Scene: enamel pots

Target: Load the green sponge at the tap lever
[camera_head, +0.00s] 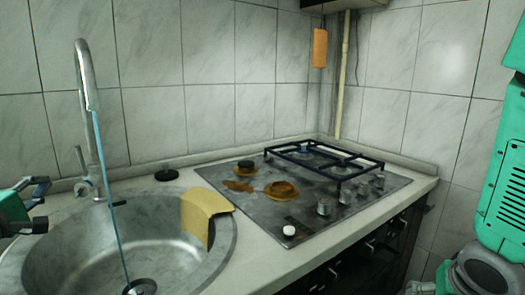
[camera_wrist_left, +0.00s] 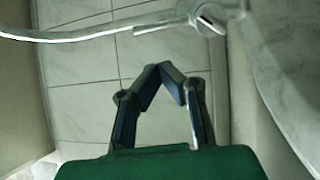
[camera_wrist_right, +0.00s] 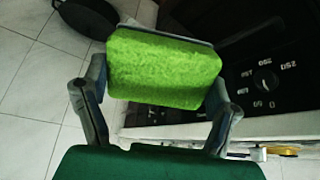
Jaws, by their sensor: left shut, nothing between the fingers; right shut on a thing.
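The grey tap (camera_head: 84,75) rises at the back of the round metal sink, with its small lever (camera_head: 82,188) low on the tap body. A thin stream of water (camera_head: 112,200) falls from the spout into the sink. My left gripper (camera_head: 42,188) is left of the lever, apart from it. In the left wrist view its fingers (camera_wrist_left: 165,72) meet, empty, with the tap body (camera_wrist_left: 207,18) beyond them. My right gripper (camera_wrist_right: 160,100) is shut on the green sponge (camera_wrist_right: 165,68), seen in the right wrist view. The head view shows my right arm but not the sponge.
A yellow cloth (camera_head: 205,212) hangs over the right rim of the sink (camera_head: 228,245). The hob (camera_head: 300,190) with a dark grate stands to the right. A black plug (camera_head: 166,175) lies behind the sink. In the right wrist view, a dark pan (camera_wrist_right: 88,17) is on the tiled floor.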

